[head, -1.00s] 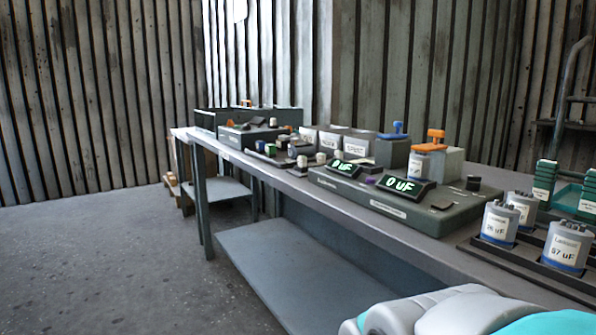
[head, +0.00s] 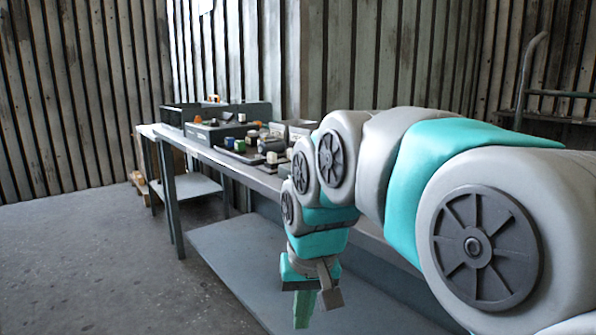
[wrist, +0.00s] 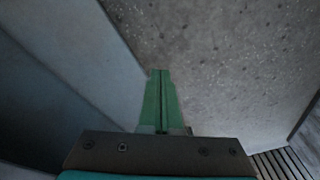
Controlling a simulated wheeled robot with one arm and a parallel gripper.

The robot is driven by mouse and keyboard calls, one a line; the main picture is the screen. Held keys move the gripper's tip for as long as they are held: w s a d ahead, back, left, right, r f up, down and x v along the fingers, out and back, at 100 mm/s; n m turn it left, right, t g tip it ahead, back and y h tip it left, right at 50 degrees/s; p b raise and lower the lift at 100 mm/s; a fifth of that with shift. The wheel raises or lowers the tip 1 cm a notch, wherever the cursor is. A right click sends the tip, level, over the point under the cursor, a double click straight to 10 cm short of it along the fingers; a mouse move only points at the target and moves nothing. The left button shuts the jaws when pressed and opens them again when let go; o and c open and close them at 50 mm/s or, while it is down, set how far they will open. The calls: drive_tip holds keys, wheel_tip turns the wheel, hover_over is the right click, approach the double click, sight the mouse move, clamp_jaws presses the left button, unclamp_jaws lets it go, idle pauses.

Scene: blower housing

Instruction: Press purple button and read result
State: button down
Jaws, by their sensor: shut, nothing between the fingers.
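My gripper (head: 304,308) hangs beside the front edge of the workbench (head: 262,182) in the head view, pointing down below the tabletop. Its green fingers are together and empty; they also show closed in the wrist view (wrist: 161,98). The purple button and the displays are hidden behind my arm in the head view.
Several small parts and coloured blocks lie on the far part of the bench, near a dark bin (head: 243,109). A lower shelf (head: 235,250) runs under the bench. The concrete floor (head: 90,260) to the left is open.

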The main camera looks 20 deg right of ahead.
drive_tip(key=w+d+r+m+t+p, duration=0.1)
drive_tip(key=w+d+r+m+t, duration=0.15)
drive_tip(key=w+r, duration=0.5)
drive_tip(key=w+d+r+m+t, duration=0.15)
drive_tip(key=w+d+r, duration=0.25)
drive_tip(key=w+r, duration=0.4)
drive_tip(key=w+d+r+m+t+h, duration=0.1)
drive_tip(key=w+d+r+m+t, duration=0.2)
drive_tip(key=d+r, duration=0.6)
wheel_tip(320, 180, up, 4)
drive_tip(key=shift+w+d+r+m+p, duration=0.15)
drive_tip(key=shift+w+d+m+p, duration=0.3)
drive_tip(key=shift+w, duration=0.55)
wheel_tip(320, 180, down, 9)
drive_tip(key=b, duration=0.5)
drive_tip(key=shift+f+b, duration=0.35)
